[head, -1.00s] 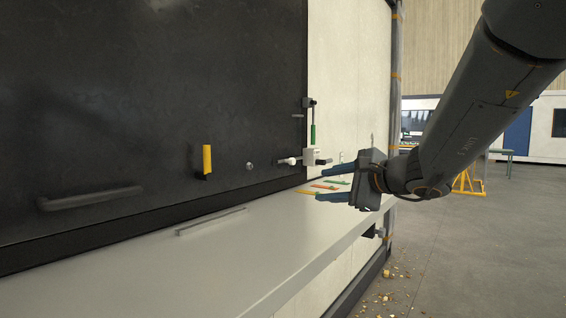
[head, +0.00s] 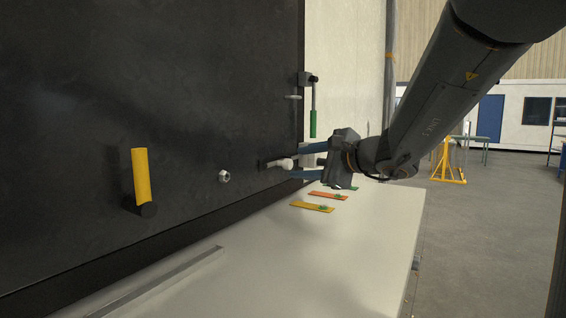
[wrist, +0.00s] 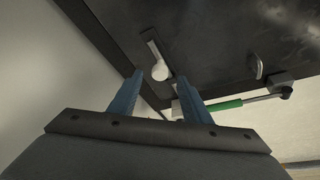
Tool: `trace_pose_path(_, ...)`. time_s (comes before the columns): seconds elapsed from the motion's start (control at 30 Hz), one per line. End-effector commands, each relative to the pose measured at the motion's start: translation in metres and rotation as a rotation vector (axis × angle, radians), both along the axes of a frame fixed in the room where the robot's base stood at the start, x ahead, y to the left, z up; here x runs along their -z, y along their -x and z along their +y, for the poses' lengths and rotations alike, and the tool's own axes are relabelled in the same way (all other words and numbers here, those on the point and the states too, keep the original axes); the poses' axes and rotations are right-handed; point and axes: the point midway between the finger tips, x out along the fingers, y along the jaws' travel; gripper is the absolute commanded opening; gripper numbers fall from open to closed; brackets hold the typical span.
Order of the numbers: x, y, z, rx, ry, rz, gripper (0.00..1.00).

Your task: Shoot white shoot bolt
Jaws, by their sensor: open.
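The white shoot bolt (head: 280,163) is on the dark panel near its right edge, with a rounded white knob on a short bar. It also shows in the wrist view (wrist: 160,71), just beyond the fingertips. My gripper (head: 294,161) is open, its two blue fingers pointing left toward the knob, one above and one below its level. In the wrist view my gripper (wrist: 161,78) has a clear gap between the fingertips, and the knob appears between and slightly past them. Whether a finger touches the knob I cannot tell. The white bracket behind the fingers is partly hidden.
A green-handled lever (head: 313,122) hangs right of the panel edge, above my gripper. A yellow handle (head: 141,176) and a small round stud (head: 224,176) are further left. Coloured tags (head: 312,207) lie on the pale shelf (head: 350,250) below.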

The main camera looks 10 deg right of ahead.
Motion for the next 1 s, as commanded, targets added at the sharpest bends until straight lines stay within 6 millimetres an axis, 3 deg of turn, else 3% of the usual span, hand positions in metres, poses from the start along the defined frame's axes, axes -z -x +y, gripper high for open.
trace_pose_path(0.5,0.013,-0.058,0.024,0.007,-0.001,0.001,0.44)
trace_pose_path(0.9,0.016,-0.064,0.027,0.007,0.0,0.0,0.44)
trace_pose_path(1.0,0.016,-0.064,0.027,0.007,0.0,0.0,0.27)
